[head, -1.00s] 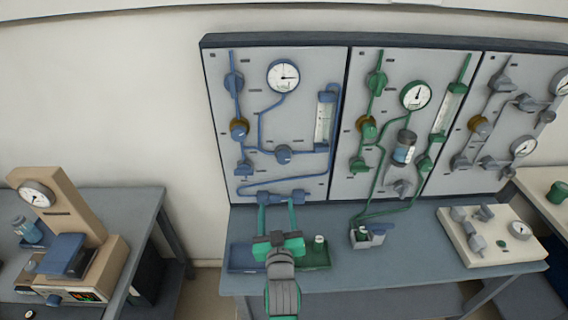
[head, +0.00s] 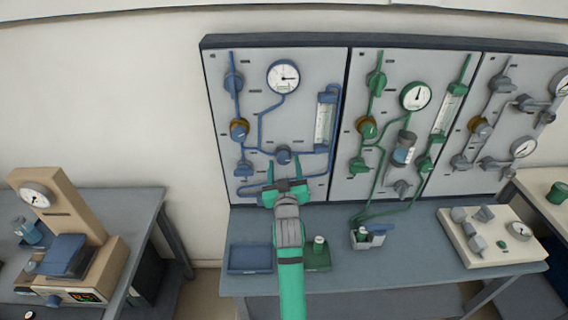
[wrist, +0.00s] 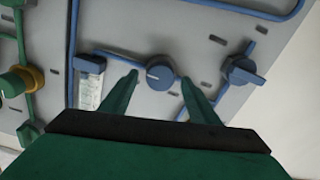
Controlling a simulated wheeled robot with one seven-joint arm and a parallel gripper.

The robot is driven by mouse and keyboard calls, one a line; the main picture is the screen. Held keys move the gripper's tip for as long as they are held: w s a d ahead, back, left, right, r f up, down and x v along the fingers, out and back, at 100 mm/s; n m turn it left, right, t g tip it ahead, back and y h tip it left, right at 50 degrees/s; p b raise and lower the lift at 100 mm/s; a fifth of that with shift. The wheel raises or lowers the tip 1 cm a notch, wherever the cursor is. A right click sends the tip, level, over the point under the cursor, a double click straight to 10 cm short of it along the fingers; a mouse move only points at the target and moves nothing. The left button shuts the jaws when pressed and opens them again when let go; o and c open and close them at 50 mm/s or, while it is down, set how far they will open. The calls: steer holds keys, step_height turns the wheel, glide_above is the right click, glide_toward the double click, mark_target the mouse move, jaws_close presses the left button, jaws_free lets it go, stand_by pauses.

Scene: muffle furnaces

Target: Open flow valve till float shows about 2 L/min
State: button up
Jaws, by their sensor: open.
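The blue flow valve knob (head: 283,155) sits on the left panel, on the blue line leading to the flow meter. It also shows in the wrist view (wrist: 160,74), with a light pointer mark on its face. The blue-framed flow meter tube (head: 325,122) stands right of the knob; it shows at left in the wrist view (wrist: 89,88). Its float is too small to read. My gripper (head: 287,170) is open, just in front of and below the knob. In the wrist view its green fingers lie either side of the knob, with visible gaps.
Another blue valve (head: 243,168) is at lower left. The green-piped panel (head: 385,120) stands to the right. A blue tray (head: 250,257) and green tray (head: 318,260) lie on the bench below.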

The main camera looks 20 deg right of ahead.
steer(key=shift+x, duration=0.8)
steer(key=shift+c, duration=0.2)
steer(key=c, duration=1)
steer(key=shift+n, duration=0.4)
steer(key=n, duration=0.3)
steer(key=shift+n, duration=2.6)
